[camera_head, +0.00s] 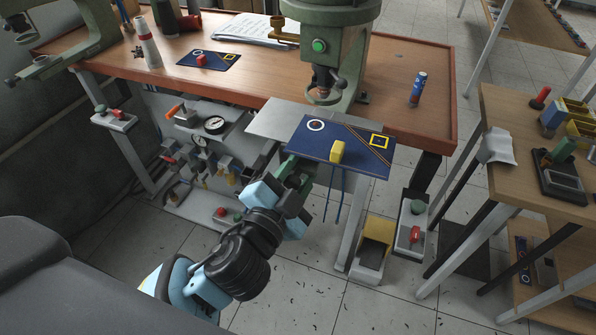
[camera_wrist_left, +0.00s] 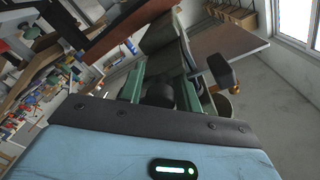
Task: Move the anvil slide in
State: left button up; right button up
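A blue plate (camera_head: 358,164) with a white ring, a yellow square outline and a yellow block (camera_head: 338,151) sits at the bench's front edge, below the green press (camera_head: 335,35). A bare grey metal plate (camera_head: 272,120) lies beside it under the press. I cannot tell which of these parts is the anvil slide. My left gripper (camera_head: 294,170) is at the blue plate's left front corner, its tips partly hidden. In the left wrist view, its green fingers (camera_wrist_left: 162,82) stand apart, with a dark rounded part between them. Contact cannot be told. My right gripper is not in view.
A second blue board (camera_head: 208,59) with a red block lies on the bench (camera_head: 250,80). A blue can (camera_head: 418,89) stands at the right. Gauges and valves hang below the bench. A side table (camera_head: 545,150) stands at the right. Pedal boxes (camera_head: 373,250) stand on the floor.

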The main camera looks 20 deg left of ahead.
pick_arm(q)
grip_shut()
jog(key=shift+w+r+p, duration=0.1)
jog(key=shift+w+p, duration=0.25)
jog(key=shift+w, duration=1.8)
jog(key=shift+r, duration=0.1)
jog(key=shift+o, duration=1.6)
grip_release()
jog(key=o, duration=0.3)
jog(key=shift+w, duration=0.1)
